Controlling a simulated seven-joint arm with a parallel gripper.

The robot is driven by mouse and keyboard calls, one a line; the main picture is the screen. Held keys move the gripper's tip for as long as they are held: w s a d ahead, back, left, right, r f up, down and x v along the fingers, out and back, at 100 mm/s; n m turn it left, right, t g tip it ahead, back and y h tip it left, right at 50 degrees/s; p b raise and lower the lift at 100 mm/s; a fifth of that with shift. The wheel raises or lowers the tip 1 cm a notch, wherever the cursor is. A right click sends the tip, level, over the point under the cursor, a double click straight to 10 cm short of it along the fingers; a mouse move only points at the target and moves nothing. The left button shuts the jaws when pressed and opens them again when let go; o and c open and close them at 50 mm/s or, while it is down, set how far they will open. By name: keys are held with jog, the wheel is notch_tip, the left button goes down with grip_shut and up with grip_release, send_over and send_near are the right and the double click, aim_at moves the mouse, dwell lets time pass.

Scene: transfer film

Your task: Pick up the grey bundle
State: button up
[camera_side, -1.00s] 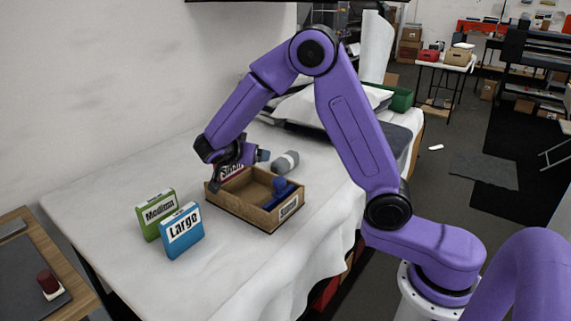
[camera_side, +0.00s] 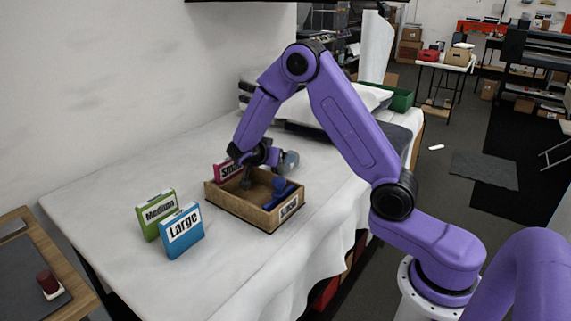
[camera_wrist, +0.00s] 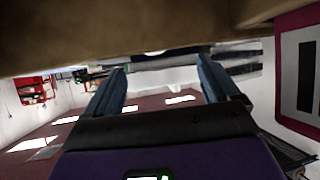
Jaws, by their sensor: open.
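The grey bundle (camera_side: 292,161) lies on the white table just behind the wooden box, mostly covered by my gripper in the side view. My gripper (camera_side: 284,159) is stretched out nearly level over the back of the box, its blue-grey fingers at the bundle. In the wrist view my gripper (camera_wrist: 160,68) shows two fingers spread apart. A grey and white banded shape, probably the bundle (camera_wrist: 240,58), shows beyond the right fingertip. I cannot tell whether the fingers touch it.
The wooden box (camera_side: 236,207) stands below my wrist with a blue object (camera_side: 280,192) inside. A pink Small box (camera_side: 225,169) stands at its back left. Green Medium (camera_side: 158,212) and blue Large (camera_side: 183,231) boxes stand at front left. The table's front is clear.

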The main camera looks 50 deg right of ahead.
jog(key=shift+s+x, duration=0.2)
jog(key=shift+x, duration=2.45)
jog(key=shift+c, duration=0.4)
jog(key=c, duration=1.1)
